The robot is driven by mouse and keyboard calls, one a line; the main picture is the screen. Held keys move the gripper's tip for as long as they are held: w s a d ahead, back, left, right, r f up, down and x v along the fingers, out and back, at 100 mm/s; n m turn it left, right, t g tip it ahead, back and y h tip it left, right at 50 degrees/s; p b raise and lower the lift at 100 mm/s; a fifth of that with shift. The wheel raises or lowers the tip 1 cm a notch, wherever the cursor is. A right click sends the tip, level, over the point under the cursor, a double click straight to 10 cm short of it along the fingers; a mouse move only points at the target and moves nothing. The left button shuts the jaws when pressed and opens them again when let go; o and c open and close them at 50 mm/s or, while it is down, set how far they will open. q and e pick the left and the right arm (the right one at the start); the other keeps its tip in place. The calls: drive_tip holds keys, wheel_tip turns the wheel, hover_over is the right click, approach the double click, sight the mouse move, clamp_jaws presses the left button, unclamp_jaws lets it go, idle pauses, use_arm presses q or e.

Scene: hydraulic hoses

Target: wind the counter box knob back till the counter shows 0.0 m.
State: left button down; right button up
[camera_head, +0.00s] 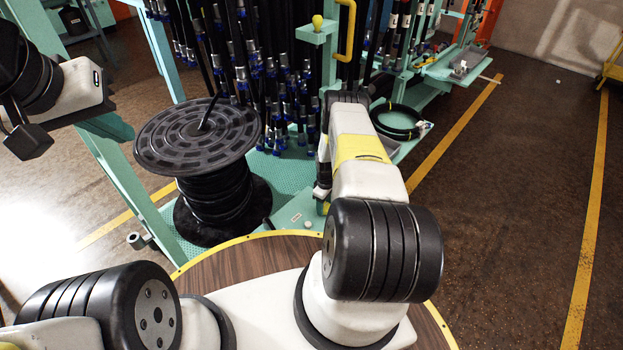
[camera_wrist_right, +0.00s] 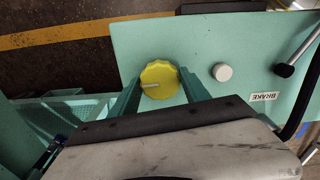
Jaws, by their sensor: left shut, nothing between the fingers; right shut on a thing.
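The yellow counter box knob (camera_wrist_right: 159,80) stands on a teal panel (camera_wrist_right: 226,40) in the right wrist view, with a pale mark on its face. My right gripper (camera_wrist_right: 160,88) has one finger on each side of the knob and is shut on it. In the head view my right arm covers the knob, and only the panel's left part (camera_head: 290,217) shows. I can see no counter reading in either view. Part of my left arm (camera_head: 75,90) shows at the upper left of the head view, but I make out no left fingers.
A white button (camera_wrist_right: 222,72), a BRAKE label (camera_wrist_right: 264,96) and a black lever (camera_wrist_right: 285,70) are beside the knob. A black hose reel (camera_head: 214,180) stands left of the panel. Many hoses (camera_head: 285,100) hang behind. Open floor (camera_head: 510,220) lies to the right.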

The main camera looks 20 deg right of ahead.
drive_tip(key=shift+m, duration=2.3)
idle(1.6)
drive_tip(key=shift+w+m, duration=0.1)
drive_tip(key=shift+m, duration=2.1)
idle(1.9)
